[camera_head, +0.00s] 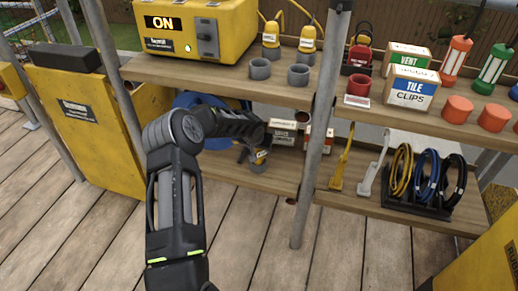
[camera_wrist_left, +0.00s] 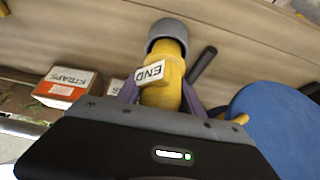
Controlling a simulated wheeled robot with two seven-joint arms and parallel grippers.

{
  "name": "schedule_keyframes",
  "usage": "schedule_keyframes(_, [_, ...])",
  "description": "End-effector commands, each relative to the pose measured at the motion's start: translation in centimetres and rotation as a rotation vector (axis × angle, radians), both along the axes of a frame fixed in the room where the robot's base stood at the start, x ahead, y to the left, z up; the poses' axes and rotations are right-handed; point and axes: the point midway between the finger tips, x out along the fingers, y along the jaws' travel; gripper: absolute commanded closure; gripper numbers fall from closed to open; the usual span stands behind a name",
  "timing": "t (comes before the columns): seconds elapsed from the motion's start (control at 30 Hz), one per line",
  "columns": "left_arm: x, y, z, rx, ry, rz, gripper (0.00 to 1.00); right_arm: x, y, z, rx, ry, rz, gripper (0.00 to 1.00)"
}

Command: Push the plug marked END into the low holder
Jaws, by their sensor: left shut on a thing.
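The yellow plug with the white END tag (camera_wrist_left: 170,65) is between the fingers of my left gripper (camera_wrist_left: 160,97), which is shut on it. The low holder (camera_wrist_left: 168,30) is a grey round cup on the lower shelf. The plug's front end meets the cup's mouth, but I cannot tell how deep it sits. In the head view, my left gripper (camera_head: 252,153) is under the upper shelf, with the plug (camera_head: 260,156) small and partly hidden, just above the low holder (camera_head: 257,167). My right gripper is not in view.
The upper shelf (camera_head: 200,77) overhangs my left arm. A STRAPS box (camera_wrist_left: 67,87) and a blue round thing (camera_wrist_left: 275,125) flank the gripper. A grey post (camera_head: 312,150) stands right of it. Two more grey cups and plugs are on the upper shelf, near a yellow ON box (camera_head: 185,25).

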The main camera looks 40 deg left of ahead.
Motion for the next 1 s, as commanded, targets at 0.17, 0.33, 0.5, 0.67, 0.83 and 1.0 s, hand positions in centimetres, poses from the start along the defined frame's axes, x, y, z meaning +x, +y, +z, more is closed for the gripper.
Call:
schedule_keyframes(0.17, [0.0,0.0,-0.4,0.0,-0.001,0.0,1.0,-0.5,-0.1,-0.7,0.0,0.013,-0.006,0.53])
schedule_keyframes(0.33, [0.0,0.0,-0.8,0.0,-0.001,0.0,1.0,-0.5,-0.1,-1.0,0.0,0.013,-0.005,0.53])
schedule_keyframes(0.5, [0.1,0.0,-1.2,-0.001,-0.001,0.0,1.0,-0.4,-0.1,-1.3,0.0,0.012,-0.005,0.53])
schedule_keyframes(0.67, [0.0,0.0,-1.5,-0.001,-0.001,0.0,1.0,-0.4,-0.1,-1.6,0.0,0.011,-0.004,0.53])
schedule_keyframes(0.83, [0.0,0.0,-1.9,-0.001,-0.001,0.0,1.0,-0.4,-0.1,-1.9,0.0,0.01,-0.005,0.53])
schedule_keyframes(1.0, [0.0,0.0,-1.9,-0.001,-0.001,0.0,0.47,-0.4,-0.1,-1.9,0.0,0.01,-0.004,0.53])
